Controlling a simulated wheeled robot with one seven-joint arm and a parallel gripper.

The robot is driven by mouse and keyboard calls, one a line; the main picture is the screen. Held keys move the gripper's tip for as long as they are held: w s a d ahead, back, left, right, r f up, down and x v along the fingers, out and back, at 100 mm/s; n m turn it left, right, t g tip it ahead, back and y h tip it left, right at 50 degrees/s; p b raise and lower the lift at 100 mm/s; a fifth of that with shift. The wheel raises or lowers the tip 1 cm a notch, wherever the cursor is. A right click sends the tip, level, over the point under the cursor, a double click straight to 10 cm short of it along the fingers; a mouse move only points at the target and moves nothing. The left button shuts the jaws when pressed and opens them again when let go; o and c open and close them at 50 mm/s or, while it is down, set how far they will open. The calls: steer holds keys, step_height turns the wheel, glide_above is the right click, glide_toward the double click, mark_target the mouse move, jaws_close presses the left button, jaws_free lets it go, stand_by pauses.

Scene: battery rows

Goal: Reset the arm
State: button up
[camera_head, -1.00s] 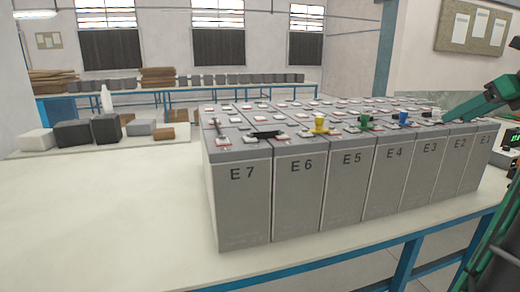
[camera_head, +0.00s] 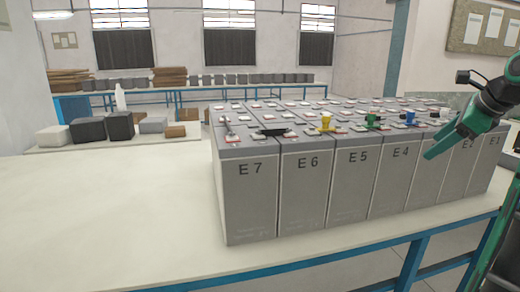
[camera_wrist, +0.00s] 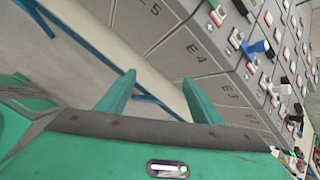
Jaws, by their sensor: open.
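My green gripper (camera_head: 432,153) is at the right in the head view, in front of the battery row near the cells past E4, and hides part of their front faces. In the wrist view its two fingers (camera_wrist: 158,96) stand apart with nothing between them. The row of grey batteries (camera_head: 250,200) stands on the white table and bears labels such as E7, E6, E5, E4 and E1.
The white table (camera_head: 110,220) is bare to the left of the batteries. Dark and light boxes (camera_head: 88,130) and a white bottle (camera_head: 120,97) stand on a board at the back left. A blue-framed bench (camera_head: 190,90) runs along the far wall.

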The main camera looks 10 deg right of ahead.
steer(key=s+a+f+n+g, duration=0.3)
steer(key=s+a+f+n, duration=0.2)
steer(key=a+f+n, duration=0.6)
steer(key=s+a+f+n+g, duration=0.2)
steer(key=s+a+f+n, duration=0.3)
steer(key=s, duration=0.3)
steer(key=s+a+f+n+g, duration=0.2)
steer(key=s+a+f+n, duration=0.2)
steer(key=s, duration=0.4)
steer(key=f+n, duration=0.1)
steer(key=n, duration=0.1)
steer(key=shift+s+a+f+n+g, duration=0.15)
steer(key=shift+a+f+n+g, duration=0.15)
steer(key=shift+a+f, duration=0.1)
